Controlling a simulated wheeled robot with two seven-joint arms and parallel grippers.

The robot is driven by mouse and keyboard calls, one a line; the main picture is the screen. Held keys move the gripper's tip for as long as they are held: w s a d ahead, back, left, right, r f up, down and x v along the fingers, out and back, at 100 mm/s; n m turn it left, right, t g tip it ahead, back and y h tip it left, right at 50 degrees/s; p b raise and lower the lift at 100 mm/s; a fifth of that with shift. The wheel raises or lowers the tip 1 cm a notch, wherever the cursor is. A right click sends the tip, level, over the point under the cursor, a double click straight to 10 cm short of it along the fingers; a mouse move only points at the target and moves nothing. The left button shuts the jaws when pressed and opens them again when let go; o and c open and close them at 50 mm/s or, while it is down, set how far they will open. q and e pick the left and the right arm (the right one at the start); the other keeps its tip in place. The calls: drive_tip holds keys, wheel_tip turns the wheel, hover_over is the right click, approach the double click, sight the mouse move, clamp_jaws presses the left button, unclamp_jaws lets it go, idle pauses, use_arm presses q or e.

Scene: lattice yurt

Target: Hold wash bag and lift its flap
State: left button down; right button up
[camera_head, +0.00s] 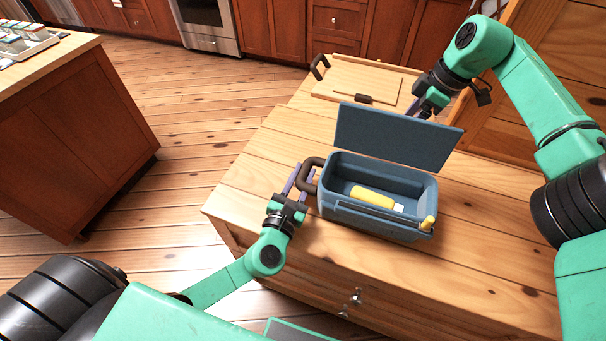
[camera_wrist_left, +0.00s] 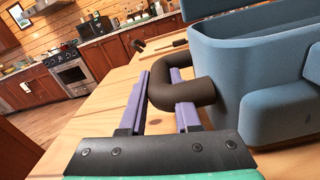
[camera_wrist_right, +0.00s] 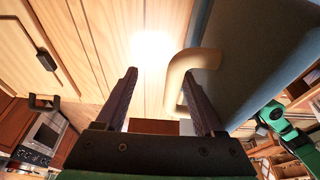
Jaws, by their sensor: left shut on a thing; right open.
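The wash bag (camera_head: 378,222) is a blue open-topped box on the wooden chest, with a brown side handle (camera_wrist_left: 196,92). Its blue flap (camera_head: 388,136) stands raised along the back edge. A yellow item (camera_head: 373,197) lies inside. My left gripper (camera_head: 298,181) is shut on the brown handle at the bag's left end; its fingers straddle the handle in the left wrist view. My right gripper (camera_head: 428,108) is open behind the flap's upper right, its fingertips partly hidden. In the right wrist view, a tan loop (camera_wrist_right: 178,80) on a blue surface is beside the right finger.
A wooden board (camera_head: 350,80) with a dark-handled tool (camera_head: 365,98) lies behind the bag on the chest (camera_head: 262,160). A yellow-tipped piece (camera_head: 428,224) is at the bag's front right corner. A counter (camera_head: 70,120) stands left across open floor.

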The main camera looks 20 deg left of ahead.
use_arm(q)
drive_tip(key=shift+f, duration=0.1)
drive_tip(key=c, duration=0.5)
unclamp_jaws()
drive_tip(key=shift+c, duration=0.2)
use_arm(e)
drive_tip(key=v, duration=1.2)
use_arm(q)
drive_tip(key=s, duration=1.2)
drive_tip(key=shift+a, duration=0.25)
